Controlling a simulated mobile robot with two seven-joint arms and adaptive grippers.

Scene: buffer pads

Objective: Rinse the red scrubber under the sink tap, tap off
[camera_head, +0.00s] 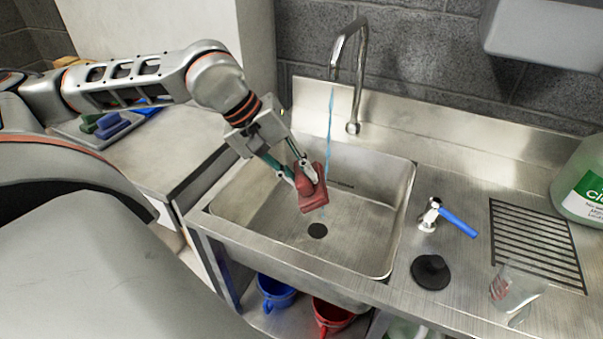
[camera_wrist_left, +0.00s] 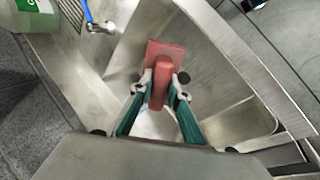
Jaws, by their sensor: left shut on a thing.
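The red scrubber (camera_head: 313,196) is held over the sink basin (camera_head: 372,215); it also shows in the left wrist view (camera_wrist_left: 165,52). My left gripper (camera_head: 307,172) is shut on its raised grip, one finger on each side. The tap (camera_head: 361,70) arches over the back of the basin. A thin blue water stream (camera_head: 329,125) falls from its spout and passes close to the scrubber and fingers. I cannot tell whether it touches the scrubber. The tap lever (camera_head: 457,222) with a blue handle stands on the counter right of the basin. My right gripper is not in view.
A black plug (camera_head: 430,271), a clear glass (camera_head: 515,289), a drain grid (camera_head: 538,245) and a green-white bottle (camera_head: 583,185) are on the right counter. Coloured pads (camera_head: 117,124) lie at left. Blue (camera_head: 276,291) and red (camera_head: 331,316) buckets stand below.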

